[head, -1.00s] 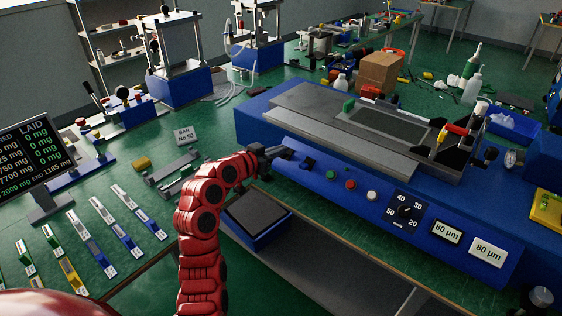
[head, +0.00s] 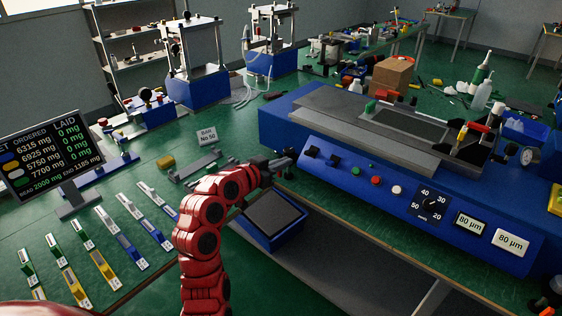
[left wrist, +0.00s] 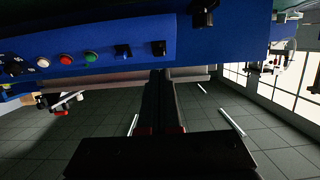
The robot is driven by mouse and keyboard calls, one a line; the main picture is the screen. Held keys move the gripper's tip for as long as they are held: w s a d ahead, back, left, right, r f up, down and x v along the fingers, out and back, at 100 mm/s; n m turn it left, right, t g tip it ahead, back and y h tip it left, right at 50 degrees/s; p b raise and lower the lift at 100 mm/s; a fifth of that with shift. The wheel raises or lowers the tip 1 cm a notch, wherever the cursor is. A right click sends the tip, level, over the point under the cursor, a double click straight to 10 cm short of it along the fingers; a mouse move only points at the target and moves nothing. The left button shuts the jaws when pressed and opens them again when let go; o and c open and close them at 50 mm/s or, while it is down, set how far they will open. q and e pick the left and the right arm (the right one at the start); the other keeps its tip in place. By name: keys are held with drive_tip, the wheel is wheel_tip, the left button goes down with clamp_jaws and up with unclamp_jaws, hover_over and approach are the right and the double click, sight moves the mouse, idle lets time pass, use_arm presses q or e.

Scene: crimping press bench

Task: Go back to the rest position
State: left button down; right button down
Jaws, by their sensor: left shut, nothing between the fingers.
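My left gripper (head: 284,162) is at the end of the red arm in the head view, beside the left end of the blue machine (head: 330,166) and its front panel. It also shows in the left wrist view (left wrist: 161,75), with its two dark fingers together and nothing between them. The panel's black switches, green button (left wrist: 91,57) and red button (left wrist: 66,59) lie just above the fingers in that view; I cannot tell whether the fingertips touch the machine. My right gripper is not in view.
A blue box with a dark top (head: 273,217) sits below my left gripper. Small labelled bars (head: 104,262) lie in rows on the green bench at left, near a display screen (head: 50,158). Two frame presses (head: 196,90) stand at the back left. Open floor shows below the machine.

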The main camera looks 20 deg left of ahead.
use_arm(q)
drive_tip(key=shift+w+d, duration=0.1)
drive_tip(key=shift+w, duration=0.05)
